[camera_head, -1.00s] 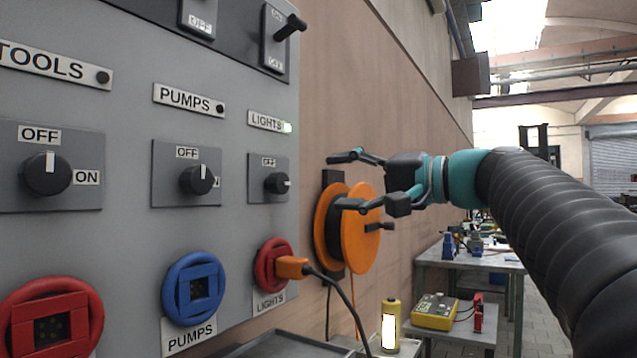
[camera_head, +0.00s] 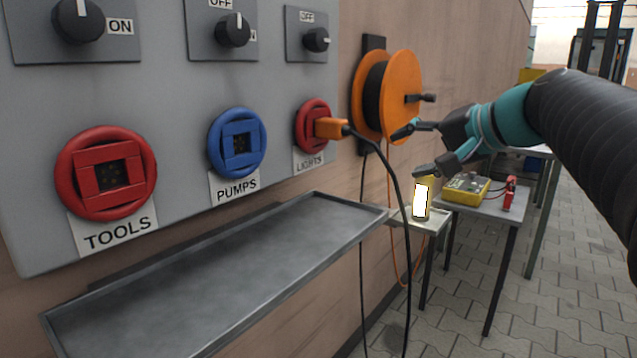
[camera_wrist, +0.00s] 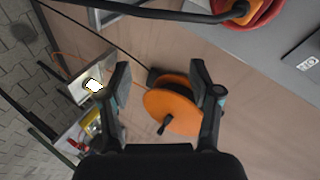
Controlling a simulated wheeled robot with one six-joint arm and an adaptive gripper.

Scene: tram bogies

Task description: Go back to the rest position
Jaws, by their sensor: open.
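My gripper (camera_head: 412,151) is open and empty in the head view, in front of the wall and just right of and below the orange cable reel (camera_head: 403,95). In the wrist view my gripper (camera_wrist: 161,82) shows its two fingers spread apart. The orange reel (camera_wrist: 172,110) appears between and beyond them. An orange plug (camera_head: 330,128) sits in the red LIGHTS socket (camera_head: 312,112), with a dark cable hanging from it. My gripper is apart from the plug.
A grey panel carries the red TOOLS socket (camera_head: 108,175) and blue PUMPS socket (camera_head: 238,143). A metal tray (camera_head: 230,270) juts out below. A lit lamp (camera_head: 421,199), a yellow device (camera_head: 466,187) and a red clamp (camera_head: 510,193) stand on small tables. Paved floor is free at the right.

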